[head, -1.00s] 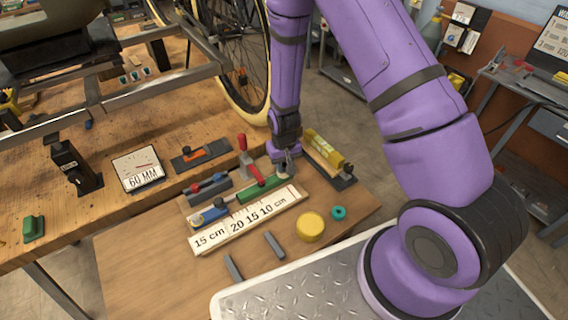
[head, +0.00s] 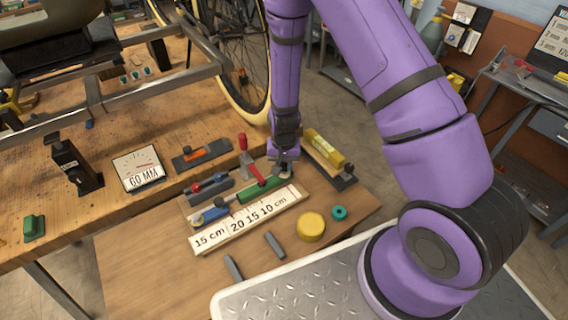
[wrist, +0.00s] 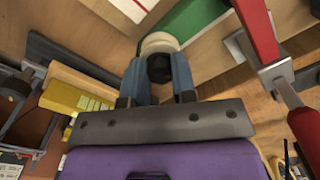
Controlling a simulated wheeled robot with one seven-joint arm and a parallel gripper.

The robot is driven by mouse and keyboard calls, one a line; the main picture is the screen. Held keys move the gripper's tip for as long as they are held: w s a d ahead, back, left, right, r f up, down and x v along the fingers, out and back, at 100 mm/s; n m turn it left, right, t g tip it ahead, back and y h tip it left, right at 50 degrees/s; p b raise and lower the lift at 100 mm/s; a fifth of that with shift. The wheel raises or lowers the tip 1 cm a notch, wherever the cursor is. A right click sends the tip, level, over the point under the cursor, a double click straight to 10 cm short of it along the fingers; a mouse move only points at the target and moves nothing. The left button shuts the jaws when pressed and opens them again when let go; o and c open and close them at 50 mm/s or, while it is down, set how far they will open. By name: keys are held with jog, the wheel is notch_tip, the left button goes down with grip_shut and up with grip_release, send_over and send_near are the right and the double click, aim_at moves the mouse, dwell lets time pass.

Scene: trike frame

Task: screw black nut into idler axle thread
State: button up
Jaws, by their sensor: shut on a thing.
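My gripper (head: 285,166) points down at the right end of the green block (head: 262,189) on the fixture. In the wrist view my gripper (wrist: 159,76) has its two blue-grey fingers on either side of a dark round piece, the black nut (wrist: 160,68), and is shut on it. The nut sits against a cream round idler (wrist: 158,42), at the end of the green block (wrist: 195,25). The axle thread is hidden by the nut and fingers, so how far the nut is on it cannot be told.
A red-handled clamp (head: 248,160) stands close beside my gripper; its arm also shows in the wrist view (wrist: 262,40). A yellow block fixture (head: 328,155) is just right. A ruler (head: 245,219), a yellow disc (head: 311,227) and a teal ring (head: 339,213) lie in front.

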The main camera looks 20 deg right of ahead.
jog(key=shift+m, duration=0.9)
jog(key=shift+m, duration=0.8)
jog(key=shift+a+m, duration=0.1)
jog(key=shift+m, duration=0.8)
jog(key=o, duration=0.5)
